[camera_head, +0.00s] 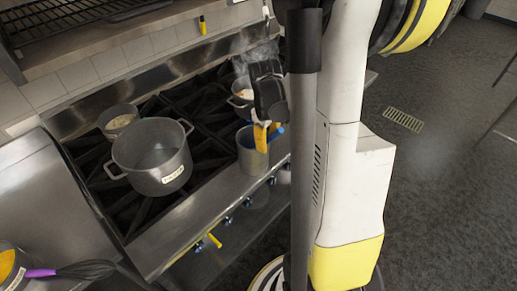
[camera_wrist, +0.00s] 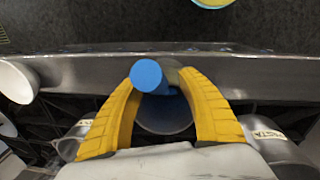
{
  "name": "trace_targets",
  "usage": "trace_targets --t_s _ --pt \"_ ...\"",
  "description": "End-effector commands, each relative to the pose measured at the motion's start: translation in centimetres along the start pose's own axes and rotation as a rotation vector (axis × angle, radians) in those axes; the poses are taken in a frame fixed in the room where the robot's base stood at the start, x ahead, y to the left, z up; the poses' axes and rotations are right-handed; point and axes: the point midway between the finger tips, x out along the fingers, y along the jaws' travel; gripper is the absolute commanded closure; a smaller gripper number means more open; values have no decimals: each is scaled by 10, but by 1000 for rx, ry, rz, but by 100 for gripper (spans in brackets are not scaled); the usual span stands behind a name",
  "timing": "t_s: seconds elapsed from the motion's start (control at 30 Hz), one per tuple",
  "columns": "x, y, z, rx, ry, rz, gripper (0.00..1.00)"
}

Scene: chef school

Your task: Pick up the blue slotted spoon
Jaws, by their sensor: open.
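The blue slotted spoon shows in the wrist view as a round blue handle end (camera_wrist: 148,75) between the two yellow fingers of my gripper (camera_wrist: 165,80). The handle lies closer to the left fingertip; I cannot tell whether it touches. In the head view my gripper (camera_head: 262,137) is at the mouth of a tall grey pot (camera_head: 252,161) at the stove's front edge. A bit of the blue handle (camera_head: 277,132) shows beside the yellow fingers. The spoon's slotted head is hidden. My gripper is open around the handle.
A large labelled pot (camera_head: 152,160), a small pot (camera_head: 118,119) and a steaming pot (camera_head: 241,98) stand on the black stove grates. A whisk with a purple handle (camera_head: 41,273) lies at lower left. Stove knobs line the front. Open floor (camera_head: 445,150) is at right.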

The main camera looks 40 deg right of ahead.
Motion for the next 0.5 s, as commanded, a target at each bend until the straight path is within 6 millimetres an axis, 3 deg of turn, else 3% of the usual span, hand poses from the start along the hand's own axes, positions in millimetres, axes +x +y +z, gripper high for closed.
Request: trace_targets --t_s 0.13,0.17,0.3,0.5 --pt "-1 0 0 0 0 0 53" --pt "-1 0 0 0 0 0 58" --pt "-1 0 0 0 0 0 100" --pt "-1 0 0 0 0 0 100"
